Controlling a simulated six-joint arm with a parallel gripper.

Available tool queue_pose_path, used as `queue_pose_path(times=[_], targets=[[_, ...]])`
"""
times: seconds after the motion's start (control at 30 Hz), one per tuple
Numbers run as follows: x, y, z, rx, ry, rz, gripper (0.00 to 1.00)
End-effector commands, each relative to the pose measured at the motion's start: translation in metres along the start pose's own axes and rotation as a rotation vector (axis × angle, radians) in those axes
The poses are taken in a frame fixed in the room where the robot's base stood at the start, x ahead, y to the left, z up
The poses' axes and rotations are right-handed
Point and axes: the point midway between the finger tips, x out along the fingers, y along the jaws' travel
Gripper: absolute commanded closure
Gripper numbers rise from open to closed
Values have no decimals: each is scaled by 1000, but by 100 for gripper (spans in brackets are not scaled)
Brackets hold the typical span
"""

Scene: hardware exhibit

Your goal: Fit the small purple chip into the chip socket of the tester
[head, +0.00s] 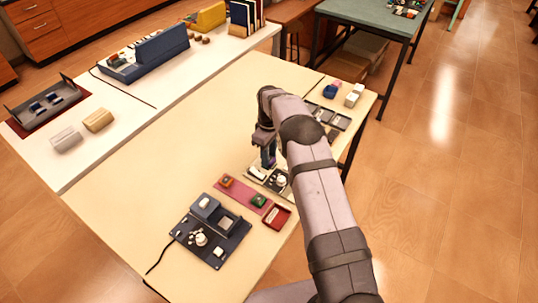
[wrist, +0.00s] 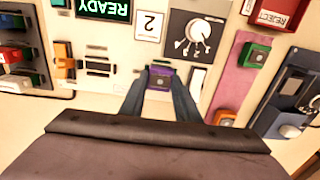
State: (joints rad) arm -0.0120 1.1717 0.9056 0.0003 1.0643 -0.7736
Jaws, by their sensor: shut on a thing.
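The small purple chip (wrist: 160,78) is between the fingertips of my gripper (wrist: 160,88), which is shut on it in the wrist view. In the head view my gripper (head: 268,160) points down over the work table, and the chip cannot be made out there. Beneath it in the wrist view is a pale surface with a green-lit READY display (wrist: 104,9), a card marked 2 and a dark dial panel (wrist: 195,34). Black slotted parts (wrist: 98,66) lie left of the chip. I cannot tell which part is the chip socket.
A pink mat (wrist: 232,88) with a green chip (wrist: 255,53) and an orange chip (wrist: 225,117) lies to the right. Beyond it are a red REJECT tray (wrist: 272,14) and a dark blue device (head: 236,240). Trays with coloured pieces (wrist: 14,52) are at left.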

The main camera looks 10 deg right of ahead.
Motion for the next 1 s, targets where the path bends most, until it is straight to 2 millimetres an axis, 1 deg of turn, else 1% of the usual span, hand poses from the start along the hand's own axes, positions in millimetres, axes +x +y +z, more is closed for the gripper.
queue_pose_path(times=[0.7,0.73,0.8,1.0], targets=[[6,0,0,0,0,0,87],[6,0,0,0,0,0,64],[6,0,0,0,0,0,49],[6,0,0,0,0,0,49]])
